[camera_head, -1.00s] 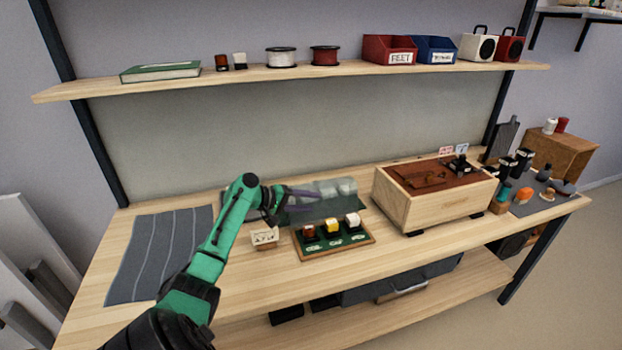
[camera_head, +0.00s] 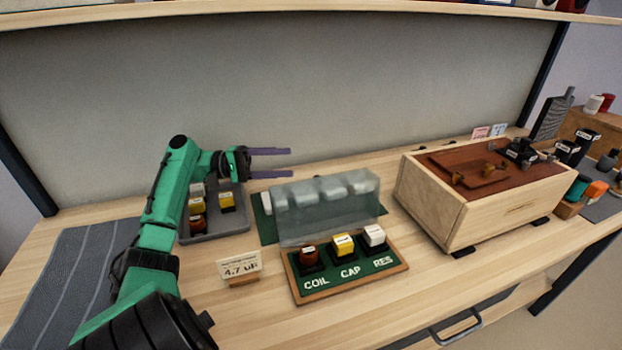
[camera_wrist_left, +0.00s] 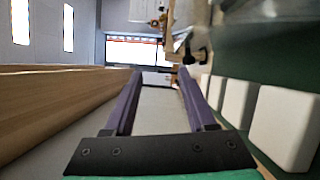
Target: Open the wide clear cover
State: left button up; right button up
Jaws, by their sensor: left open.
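The wide clear cover (camera_head: 325,222) is a translucent, bluish panel on a green base (camera_head: 266,228) in the middle of the bench. Pale, rounded blocks show behind and through it, along its top. I cannot tell how far its panel is tilted. My left gripper (camera_head: 289,163) is open and empty, its two purple fingers pointing right, above and behind the cover's left end in the picture. The fingers look apart from the cover. In the left wrist view the open fingers (camera_wrist_left: 160,72) have nothing between them, and white blocks (camera_wrist_left: 285,128) stand to their right. My right gripper is not in view.
In front stands a green board (camera_head: 350,277) with coil, cap and res blocks. A "4.7 uF" card (camera_head: 240,268) is left of it. A grey tray (camera_head: 233,228) of blocks sits beside my arm. A wooden box (camera_head: 440,208) stands right. The back panel is close behind.

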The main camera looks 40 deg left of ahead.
aim_at(312, 179)
pick_arm(q)
notch_tip(312, 179, down, 5)
jog(key=shift+f, duration=0.1)
jog(key=x, duration=0.3)
jog(key=p+x, duration=0.1)
jog(key=x, duration=0.3)
jog(key=shift+w+r, duration=0.1)
jog(key=shift+r, duration=0.1)
jog(key=shift+w+d, duration=0.15)
jog(key=shift+f, duration=0.1)
grip_shut()
dwell(0.5)
